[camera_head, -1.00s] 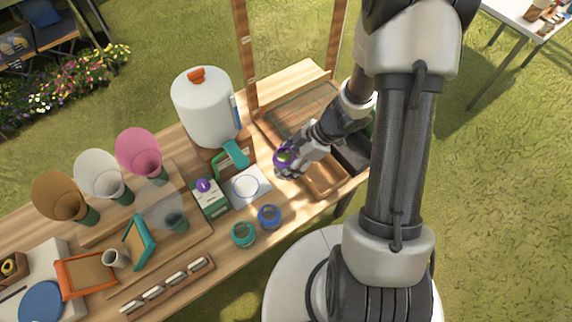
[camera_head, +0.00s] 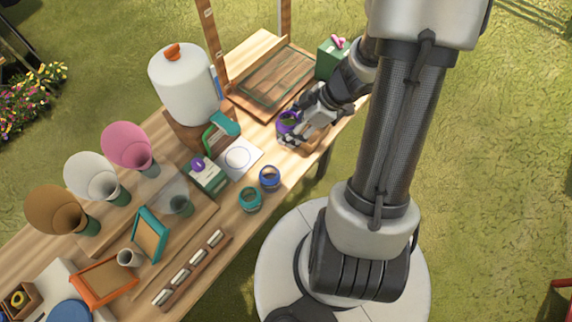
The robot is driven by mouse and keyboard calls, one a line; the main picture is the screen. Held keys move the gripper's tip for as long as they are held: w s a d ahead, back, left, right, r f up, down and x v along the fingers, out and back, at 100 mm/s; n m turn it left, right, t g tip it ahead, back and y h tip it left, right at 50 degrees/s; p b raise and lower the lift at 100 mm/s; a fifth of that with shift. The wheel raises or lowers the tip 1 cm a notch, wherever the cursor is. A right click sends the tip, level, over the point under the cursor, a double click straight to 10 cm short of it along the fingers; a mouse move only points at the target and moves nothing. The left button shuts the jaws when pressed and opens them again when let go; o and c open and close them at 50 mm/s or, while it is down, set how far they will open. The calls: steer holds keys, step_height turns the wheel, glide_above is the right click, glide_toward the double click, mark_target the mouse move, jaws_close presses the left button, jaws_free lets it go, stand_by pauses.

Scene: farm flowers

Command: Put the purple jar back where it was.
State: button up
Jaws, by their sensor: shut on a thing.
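The purple jar (camera_head: 288,121) is held in my gripper (camera_head: 291,133) near the right part of the wooden table. My gripper is shut around its side, and the fingers hide part of it. The jar looks open at the top with something green inside. Whether its base touches the table cannot be told. A teal jar (camera_head: 250,198) and a blue jar (camera_head: 269,177) stand near the front edge, below and left of my gripper. A white square with a circle outline (camera_head: 238,157) lies left of the purple jar.
A large white container with an orange knob (camera_head: 185,85) stands behind left. A green box (camera_head: 333,60) and a framed panel (camera_head: 262,85) are behind my gripper. A shallow wooden tray (camera_head: 318,141) lies partly hidden under my arm. Cones and frames crowd the left.

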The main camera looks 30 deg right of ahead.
steer(key=f+b, duration=0.3)
steer(key=f, duration=0.3)
steer(key=f+b, duration=0.3)
steer(key=f, duration=0.3)
steer(key=shift+w+d+f, duration=0.15)
steer(key=shift+d+f, duration=0.05)
steer(key=shift+f, duration=0.05)
steer(key=shift+f+b, duration=1.65)
steer(key=shift+f, duration=0.55)
steer(key=shift+f, duration=0.2)
steer(key=o, duration=1)
